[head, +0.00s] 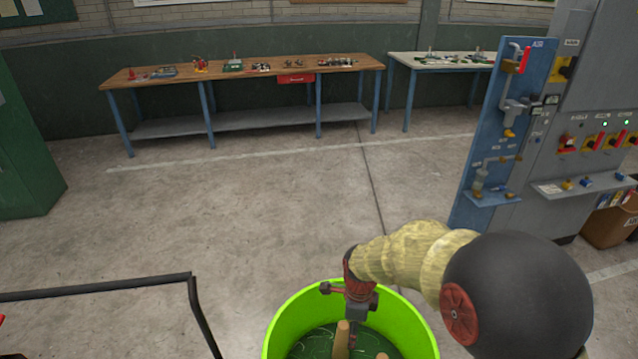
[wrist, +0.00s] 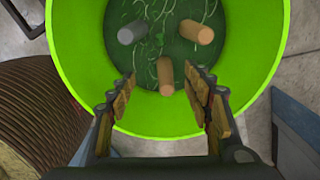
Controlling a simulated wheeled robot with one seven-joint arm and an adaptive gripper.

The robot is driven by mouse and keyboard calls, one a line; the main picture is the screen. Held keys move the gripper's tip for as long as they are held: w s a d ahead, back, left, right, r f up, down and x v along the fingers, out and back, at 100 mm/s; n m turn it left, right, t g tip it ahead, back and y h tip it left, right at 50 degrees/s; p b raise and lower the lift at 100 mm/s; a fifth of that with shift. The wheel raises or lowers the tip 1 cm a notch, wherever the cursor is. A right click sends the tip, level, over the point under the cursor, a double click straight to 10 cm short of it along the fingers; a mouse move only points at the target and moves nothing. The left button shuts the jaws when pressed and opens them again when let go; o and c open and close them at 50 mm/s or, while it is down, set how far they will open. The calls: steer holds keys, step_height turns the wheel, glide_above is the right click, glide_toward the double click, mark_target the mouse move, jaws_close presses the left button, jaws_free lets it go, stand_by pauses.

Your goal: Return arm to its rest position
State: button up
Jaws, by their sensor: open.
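My gripper (head: 356,325) hangs at the end of my arm, which reaches down over a bright green tub (head: 283,326). In the wrist view my gripper (wrist: 161,80) is open, its two fingers with tan pads spread apart. Nothing is held between them. The tub (wrist: 76,55) fills much of that view below the gripper. Inside are a tan cylinder (wrist: 165,76) between the fingertips in the picture, another tan cylinder (wrist: 197,32) and a grey cylinder (wrist: 131,33), over a dark green bottom with pale strands. Whether the fingers are below the rim is unclear.
A blue valve panel (head: 517,130) and grey control cabinet (head: 590,95) stand at right. A wooden workbench (head: 240,84) and a paler table (head: 440,65) line the back wall. A black rail (head: 100,287) is at front left. The middle floor is clear.

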step_height(320, 180, up, 2)
steer(key=shift+r, duration=0.15)
stand_by(0.3)
